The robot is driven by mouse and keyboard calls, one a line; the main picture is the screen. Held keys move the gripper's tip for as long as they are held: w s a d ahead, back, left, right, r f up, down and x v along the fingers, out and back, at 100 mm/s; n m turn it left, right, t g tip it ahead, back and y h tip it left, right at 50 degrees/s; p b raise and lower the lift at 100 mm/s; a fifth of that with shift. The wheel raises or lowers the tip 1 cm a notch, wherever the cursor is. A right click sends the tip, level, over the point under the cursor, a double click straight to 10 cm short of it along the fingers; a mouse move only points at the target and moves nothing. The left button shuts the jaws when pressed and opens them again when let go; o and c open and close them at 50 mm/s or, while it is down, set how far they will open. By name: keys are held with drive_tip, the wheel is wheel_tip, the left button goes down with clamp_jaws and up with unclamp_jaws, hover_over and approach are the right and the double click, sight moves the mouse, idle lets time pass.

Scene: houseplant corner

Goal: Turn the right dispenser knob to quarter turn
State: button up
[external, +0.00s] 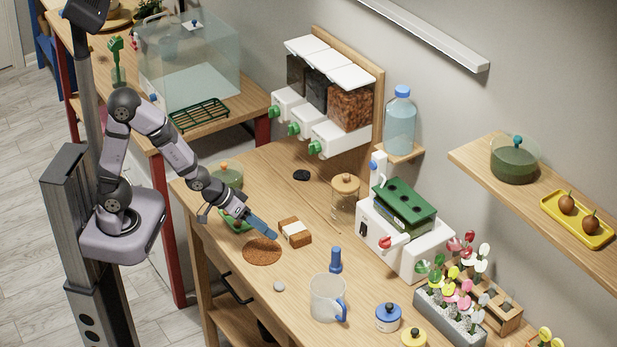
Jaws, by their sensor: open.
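A wall dispenser (340,129) with three bins and white lids hangs at the back of the table. Each bin has a green knob at its front. The right dispenser knob (315,147) is on the white housing under the bin with reddish-brown contents. Its exact angle is too small to tell. The middle knob (294,129) and left knob (274,112) are beside it. My gripper (266,231) is open, with blue fingers pointing down to the right over the table. It is in front of and below the right knob, well apart from it.
Below my gripper lies a round brown mat (262,252), with a brown-and-white block (295,232) beside it. A glass jar (345,190), a white machine (404,238) and a mug (327,298) stand to the right. A green-lidded jar (227,174) is behind my forearm.

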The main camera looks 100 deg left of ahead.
drive_tip(key=w+a+r+n+t+y, duration=0.3)
drive_tip(key=a+r+n+y, duration=0.15)
drive_tip(key=a, duration=0.55)
drive_tip(key=n+t+y, duration=0.3)
drive_tip(key=n+y, duration=0.1)
drive_tip(key=n, duration=0.2)
approach(314, 148)
drive_tip(key=p+x, duration=0.2)
drive_tip(key=x, duration=0.5)
drive_tip(key=shift+a+f, duration=0.3)
drive_tip(key=shift+a, duration=0.1)
drive_tip(key=shift+s+m, duration=0.1)
drive_tip(key=shift+m, duration=0.15)
drive_tip(key=shift+c, duration=0.6)
drive_tip(key=c, duration=0.9)
